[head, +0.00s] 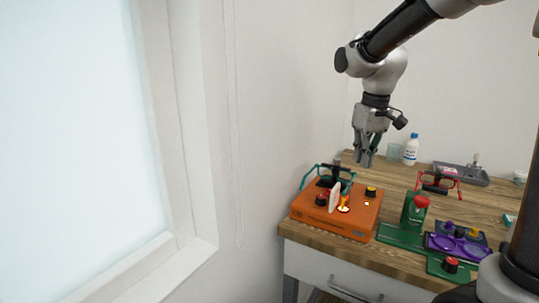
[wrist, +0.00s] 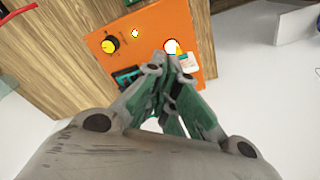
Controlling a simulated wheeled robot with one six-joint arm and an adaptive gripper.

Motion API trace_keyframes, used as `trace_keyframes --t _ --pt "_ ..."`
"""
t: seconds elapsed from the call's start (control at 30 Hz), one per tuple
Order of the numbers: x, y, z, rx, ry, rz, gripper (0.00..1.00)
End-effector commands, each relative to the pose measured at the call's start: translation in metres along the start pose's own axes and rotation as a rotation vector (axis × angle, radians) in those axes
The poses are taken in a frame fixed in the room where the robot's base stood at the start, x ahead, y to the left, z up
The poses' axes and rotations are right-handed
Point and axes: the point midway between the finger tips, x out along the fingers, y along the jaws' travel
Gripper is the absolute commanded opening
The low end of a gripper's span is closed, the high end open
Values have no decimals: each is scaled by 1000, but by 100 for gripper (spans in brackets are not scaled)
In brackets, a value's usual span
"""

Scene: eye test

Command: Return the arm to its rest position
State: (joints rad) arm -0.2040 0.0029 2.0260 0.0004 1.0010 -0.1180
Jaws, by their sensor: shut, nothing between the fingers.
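My gripper (head: 365,158) hangs from my arm, pointing down above the back of the wooden table (head: 400,172), at the upper right of the head view. Its fingers are shut with nothing between them. It is apart from the orange box (head: 338,225), which sits below it at the table's left front corner. In the wrist view my gripper (wrist: 172,62) covers part of the orange box (wrist: 155,27). A black and yellow knob (wrist: 110,44) and a lit yellow light (wrist: 135,33) show there too.
Glasses with teal frames (head: 310,172) are at the orange box. A green stand (head: 412,218) and a purple tray (head: 440,241) are at right. A wall and window (head: 70,130) lie left.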

Motion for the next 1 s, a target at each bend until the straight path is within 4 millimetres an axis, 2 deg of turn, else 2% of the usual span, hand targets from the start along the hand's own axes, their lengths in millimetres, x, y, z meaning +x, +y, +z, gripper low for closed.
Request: trace_keyframes --t 0.03,0.2,0.4,0.5,0.6,0.7,1.0 --pt "-15 5 23 29 28 5 0" --pt "-43 15 100 129 106 23 0" --pt "-50 16 184 238 194 45 0" --pt "-46 14 213 278 227 54 0" --pt "-43 12 230 303 249 60 0" --pt "-40 11 239 317 259 63 0" --pt "-39 11 241 320 260 63 0"
